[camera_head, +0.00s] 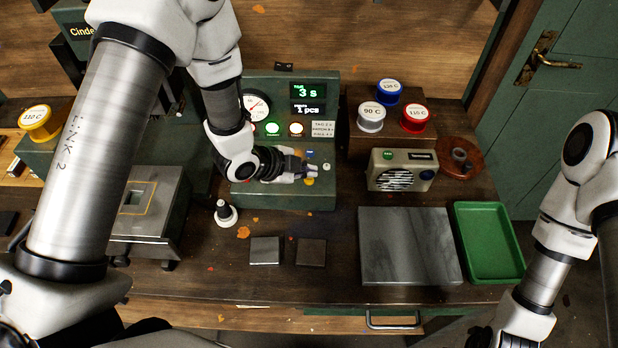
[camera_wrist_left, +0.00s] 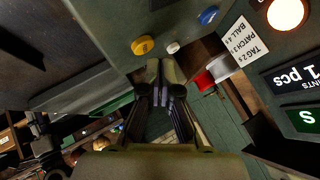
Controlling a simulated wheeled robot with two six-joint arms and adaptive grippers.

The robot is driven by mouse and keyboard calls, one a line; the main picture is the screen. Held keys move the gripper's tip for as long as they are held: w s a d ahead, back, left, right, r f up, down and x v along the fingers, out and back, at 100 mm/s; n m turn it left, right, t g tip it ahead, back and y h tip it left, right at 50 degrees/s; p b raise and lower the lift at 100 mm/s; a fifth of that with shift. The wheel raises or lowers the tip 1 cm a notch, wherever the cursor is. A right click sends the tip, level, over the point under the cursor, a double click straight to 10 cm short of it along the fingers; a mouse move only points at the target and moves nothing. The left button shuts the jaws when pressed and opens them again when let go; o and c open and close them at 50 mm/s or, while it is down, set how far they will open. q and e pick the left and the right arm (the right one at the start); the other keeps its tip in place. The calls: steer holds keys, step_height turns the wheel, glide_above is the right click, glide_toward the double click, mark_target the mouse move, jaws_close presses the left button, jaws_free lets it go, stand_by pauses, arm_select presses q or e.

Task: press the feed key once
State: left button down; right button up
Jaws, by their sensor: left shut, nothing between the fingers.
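The green control box (camera_head: 290,90) stands at the back of the bench. On its front, near my fingertips, are a blue key (camera_head: 310,153), a white key (camera_head: 326,166) and a yellow key (camera_head: 309,181); I cannot read which is the feed key. My left gripper (camera_head: 312,169) is shut and empty, among these keys. In the left wrist view the fingertips (camera_wrist_left: 166,68) lie just below the yellow key (camera_wrist_left: 143,45) and white key (camera_wrist_left: 173,47), with the blue key (camera_wrist_left: 208,15) farther right. Contact cannot be told. My right arm shows at the right, its gripper out of view.
The box's displays (camera_head: 307,91) read 3 s and 1 pcs; a green and an orange lamp are lit. A radio-like box (camera_head: 402,170) stands right of it. A grey slab (camera_head: 410,246) and a green tray (camera_head: 489,242) lie in front. A black-and-white stamp (camera_head: 225,213) stands left.

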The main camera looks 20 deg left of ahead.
mark_target(307, 181)
arm_select(q)
steer(key=shift+f, duration=0.15)
steer(key=shift+f+b, duration=0.3)
steer(key=shift+b, duration=0.1)
steer(key=shift+f+b, duration=0.4)
steer(key=shift+f, duration=0.05)
stand_by(0.3)
steer(key=shift+r, duration=0.2)
steer(key=shift+r+p, duration=0.65)
steer(key=shift+r, duration=0.05)
step_height(307, 181, up, 5)
steer(key=p, duration=0.4)
steer(key=shift+r, duration=0.1)
stand_by(0.7)
